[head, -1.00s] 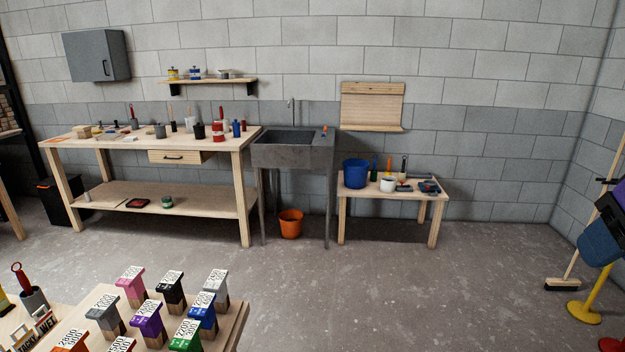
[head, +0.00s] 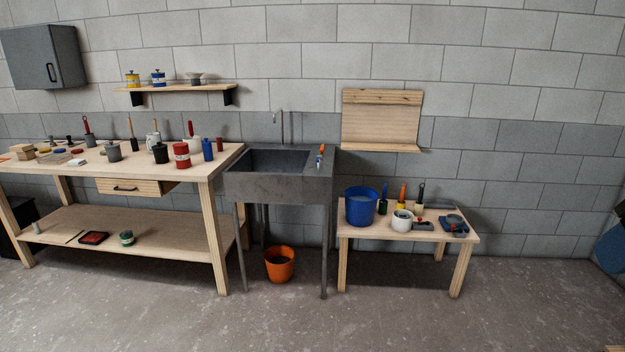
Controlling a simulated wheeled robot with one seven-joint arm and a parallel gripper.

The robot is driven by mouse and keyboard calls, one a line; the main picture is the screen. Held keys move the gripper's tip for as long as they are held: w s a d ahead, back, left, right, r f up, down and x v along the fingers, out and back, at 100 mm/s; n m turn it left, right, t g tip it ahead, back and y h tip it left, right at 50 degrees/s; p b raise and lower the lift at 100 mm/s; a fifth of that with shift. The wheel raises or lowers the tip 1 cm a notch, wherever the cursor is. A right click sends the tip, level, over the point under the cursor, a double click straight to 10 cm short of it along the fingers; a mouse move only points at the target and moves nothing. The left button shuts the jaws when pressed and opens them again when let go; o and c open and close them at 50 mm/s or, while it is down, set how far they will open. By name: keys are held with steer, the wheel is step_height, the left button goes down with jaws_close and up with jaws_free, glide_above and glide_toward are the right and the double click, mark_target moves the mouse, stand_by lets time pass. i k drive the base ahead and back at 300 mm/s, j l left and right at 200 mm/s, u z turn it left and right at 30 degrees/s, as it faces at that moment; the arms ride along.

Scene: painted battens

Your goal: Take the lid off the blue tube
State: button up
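A blue tube (head: 208,149) stands upright near the right end of the long wooden workbench (head: 215,178). It is small in the head view, and I cannot make out where its lid meets the body. A red tin with a pale band (head: 182,155) stands to its left, and a slim dark red tube (head: 220,145) stands to its right. My gripper is not in view.
A grey sink (head: 280,187) stands right of the workbench, with an orange bucket (head: 280,265) on the floor below. A low table (head: 425,234) holds a blue bucket (head: 361,206) and several tools. The floor (head: 300,325) in front is clear.

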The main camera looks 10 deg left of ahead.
mark_target(206, 146)
steer(key=i+u, duration=0.1)
steer(key=i, duration=0.75)
steer(key=i+l+u, duration=0.1)
steer(key=i, duration=0.7)
steer(key=i+u, duration=0.3)
steer(key=u, duration=0.15)
steer(key=i+u, duration=0.45)
steer(key=i+l+u, duration=0.1)
steer(key=u, duration=0.35)
steer(key=i+j+u, duration=0.15)
steer(key=i+u, duration=0.5)
steer(key=u, duration=0.15)
steer(key=i+u, duration=0.4)
steer(key=i+j, duration=0.15)
steer(key=i, duration=1.2)
steer(key=i+z, duration=0.25)
steer(key=z, duration=0.2)
steer(key=i+z, duration=0.3)
steer(key=z, duration=0.2)
steer(key=i+j+z, duration=0.2)
steer(key=z, duration=0.25)
steer(key=i+z, duration=0.15)
steer(key=z, duration=0.3)
steer(key=i+j+z, duration=0.15)
steer(key=z, duration=0.25)
steer(key=i+j+z, duration=0.15)
steer(key=z, duration=0.3)
steer(key=i+j+z, duration=0.1)
steer(key=j+z, duration=0.15)
steer(key=z, duration=0.15)
